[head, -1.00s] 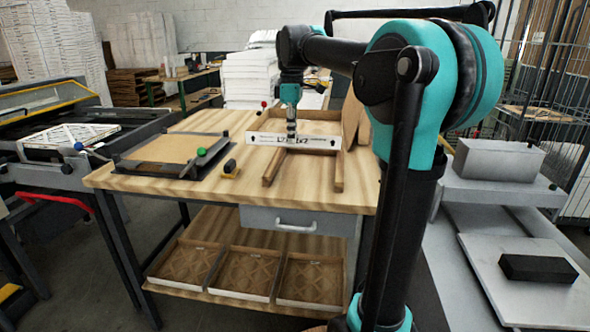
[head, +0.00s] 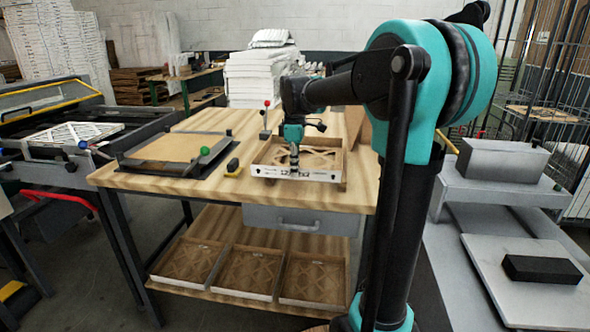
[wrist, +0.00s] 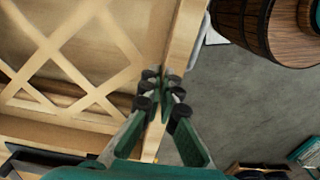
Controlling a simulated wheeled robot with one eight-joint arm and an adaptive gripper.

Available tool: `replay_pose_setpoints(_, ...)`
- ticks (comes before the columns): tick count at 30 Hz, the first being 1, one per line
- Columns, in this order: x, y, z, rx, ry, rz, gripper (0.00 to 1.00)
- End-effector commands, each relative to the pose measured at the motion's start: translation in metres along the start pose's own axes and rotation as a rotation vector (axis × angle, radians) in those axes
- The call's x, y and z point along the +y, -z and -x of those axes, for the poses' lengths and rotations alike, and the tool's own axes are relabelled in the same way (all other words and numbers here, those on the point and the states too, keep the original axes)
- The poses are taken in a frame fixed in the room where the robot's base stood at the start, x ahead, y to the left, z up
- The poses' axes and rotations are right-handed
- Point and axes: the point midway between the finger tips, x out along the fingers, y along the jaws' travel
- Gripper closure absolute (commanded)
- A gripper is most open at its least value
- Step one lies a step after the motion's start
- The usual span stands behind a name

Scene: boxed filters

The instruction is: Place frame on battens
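The frame (head: 268,172) is a shallow, open box with a white front edge and a lattice inside. It lies roughly level over the right part of the wooden workbench. In the wrist view, its lattice (wrist: 65,45) fills the left side. My gripper (head: 294,172) comes down from above at the middle of the front edge. In the wrist view, the fingers of my gripper (wrist: 161,78) stand on both sides of the frame's wall and pinch it. The battens are hidden beneath the frame, and I cannot tell whether it touches them.
A dark tray with a brown panel (head: 178,148) lies on the bench's left. A black and yellow tool (head: 232,167) is between tray and frame. A brown board (head: 353,120) stands behind on the right. Similar frames (head: 250,272) sit on the lower shelf. Grey machines flank the bench.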

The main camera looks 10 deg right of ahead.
Motion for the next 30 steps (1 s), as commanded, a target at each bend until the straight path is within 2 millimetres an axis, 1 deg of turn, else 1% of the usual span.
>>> replay_pose_setpoints(5, 0.000, 0.000, -0.003, 0.000, 0.000, 0.000, 1.00)
replay_pose_setpoints(11, 0.000, 0.000, -0.003, 0.000, 0.000, 0.000, 0.76)
replay_pose_setpoints(12, 0.000, 0.000, -0.003, 0.000, 0.000, 0.000, 0.74)
replay_pose_setpoints(20, 0.000, 0.000, -0.002, 0.000, 0.000, 0.000, 0.74)
replay_pose_setpoints(23, 0.000, 0.000, 0.003, 0.000, 0.000, 0.000, 0.74)
replay_pose_setpoints(26, 0.000, 0.000, 0.015, 0.000, 0.000, 0.000, 0.74)
replay_pose_setpoints(30, 0.000, 0.000, 0.042, 0.000, 0.000, 0.000, 0.74)
